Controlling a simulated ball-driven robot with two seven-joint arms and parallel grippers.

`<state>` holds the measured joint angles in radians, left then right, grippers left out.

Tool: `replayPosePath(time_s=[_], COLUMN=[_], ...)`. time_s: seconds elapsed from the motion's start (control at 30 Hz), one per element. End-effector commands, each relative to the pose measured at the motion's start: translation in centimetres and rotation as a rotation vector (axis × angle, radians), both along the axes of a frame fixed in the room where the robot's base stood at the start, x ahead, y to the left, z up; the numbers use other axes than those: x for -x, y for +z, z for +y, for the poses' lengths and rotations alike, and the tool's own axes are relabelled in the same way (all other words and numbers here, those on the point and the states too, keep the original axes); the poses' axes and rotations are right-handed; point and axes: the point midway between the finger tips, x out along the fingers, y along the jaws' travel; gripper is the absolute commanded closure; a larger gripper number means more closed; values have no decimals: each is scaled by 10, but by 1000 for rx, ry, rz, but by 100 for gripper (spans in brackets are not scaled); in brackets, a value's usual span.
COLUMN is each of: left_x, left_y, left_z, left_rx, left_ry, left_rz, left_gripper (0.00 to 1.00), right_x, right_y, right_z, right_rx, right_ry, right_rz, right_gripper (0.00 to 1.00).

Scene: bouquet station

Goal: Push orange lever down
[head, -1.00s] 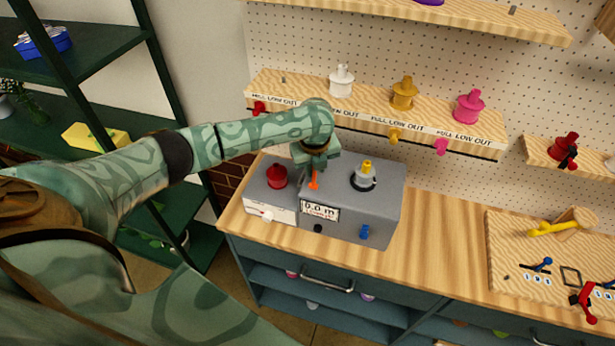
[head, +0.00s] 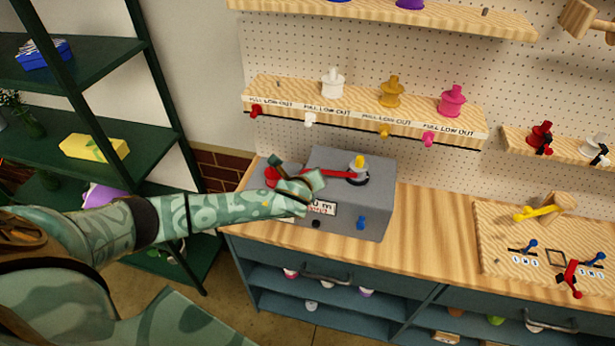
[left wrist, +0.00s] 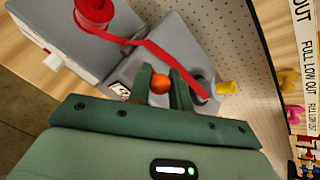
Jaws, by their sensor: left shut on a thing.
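The orange lever's round knob (left wrist: 160,84) sits between the two green fingers of my left gripper (left wrist: 161,78) in the left wrist view. The left gripper (head: 308,184) is shut on it at the front of the grey machine (head: 345,218). In the head view the gripper hides the lever, so its exact angle cannot be told. A red ribbon (head: 325,172) runs from the red spool (head: 272,174) across the machine top to the yellow-tipped post (head: 358,166); it also shows in the left wrist view (left wrist: 165,60). My right gripper is out of view.
A blue knob (head: 361,223) sticks out of the machine's front. A pegboard shelf (head: 300,96) with several spools and coloured pulls is behind. The counter (head: 430,235) right of the machine is clear up to a wooden board (head: 490,262) with small levers.

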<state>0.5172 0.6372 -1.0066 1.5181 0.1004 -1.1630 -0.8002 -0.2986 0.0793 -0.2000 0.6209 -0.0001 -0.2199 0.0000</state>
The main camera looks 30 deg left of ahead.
Motion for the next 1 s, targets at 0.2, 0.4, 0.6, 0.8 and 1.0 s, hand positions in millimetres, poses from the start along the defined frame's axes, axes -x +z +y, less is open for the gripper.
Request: replayPosePath(time_s=[0.2,0.4,0.6,0.8,1.0], left_x=[2,2,2,2,3], left_y=[-2,-2,-2,-2,-1], left_z=[0,0,0,0,-1], left_rx=[-10,-13,-14,-13,-13], left_ry=[0,0,1,0,0], left_rz=[-39,-45,-44,-44,-44], left_gripper=[100,100,100,60,60], right_x=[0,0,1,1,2], right_y=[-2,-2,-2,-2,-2], right_z=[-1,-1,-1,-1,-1], right_rx=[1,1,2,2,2], right_ry=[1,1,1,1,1], right_rz=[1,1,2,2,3], right_gripper=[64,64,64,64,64])
